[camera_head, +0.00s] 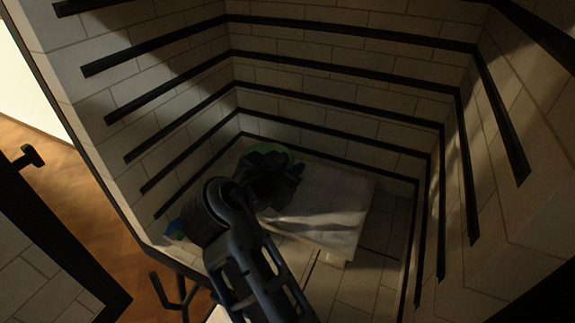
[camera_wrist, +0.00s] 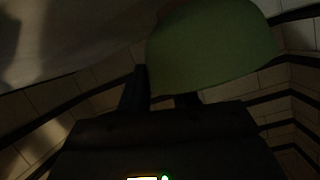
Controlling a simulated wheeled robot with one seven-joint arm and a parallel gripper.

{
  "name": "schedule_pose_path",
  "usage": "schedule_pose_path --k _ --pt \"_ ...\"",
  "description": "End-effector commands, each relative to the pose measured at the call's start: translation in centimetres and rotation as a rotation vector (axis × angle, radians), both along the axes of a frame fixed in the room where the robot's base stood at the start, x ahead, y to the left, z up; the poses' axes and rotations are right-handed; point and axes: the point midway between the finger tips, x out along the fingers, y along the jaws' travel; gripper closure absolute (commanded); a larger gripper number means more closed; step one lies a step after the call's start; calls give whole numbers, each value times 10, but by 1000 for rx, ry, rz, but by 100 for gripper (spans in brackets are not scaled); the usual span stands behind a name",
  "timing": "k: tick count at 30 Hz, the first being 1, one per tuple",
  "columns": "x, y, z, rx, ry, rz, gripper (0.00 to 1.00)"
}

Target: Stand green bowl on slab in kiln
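The green bowl (camera_head: 262,149) shows in the head view only as a sliver behind my gripper (camera_head: 278,177), near the kiln's back left corner. In the wrist view the green bowl (camera_wrist: 212,48) is large, close and tilted in the picture. Its left edge meets one dark finger, and it covers the tip of the other finger of my gripper (camera_wrist: 163,92). Whether the fingers clamp its wall is too dark to tell. The pale slab (camera_head: 335,205) lies low in the kiln (camera_head: 340,60), right of my gripper. The bowl's underside and any contact with the slab are hidden.
Several black ledges (camera_head: 340,62) line the kiln's brick walls at both sides and the back. A small blue thing (camera_head: 174,229) lies at the left, beside my arm. The right part of the slab is bare. The wooden floor (camera_head: 75,185) shows outside at the left.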

Motion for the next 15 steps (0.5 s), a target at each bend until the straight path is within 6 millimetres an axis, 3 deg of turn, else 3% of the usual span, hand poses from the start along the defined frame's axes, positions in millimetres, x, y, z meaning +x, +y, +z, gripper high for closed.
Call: schedule_pose_path --k 4,15 --pt "0 0 0 0 0 0 55" --pt "-4 2 3 0 -1 2 55"
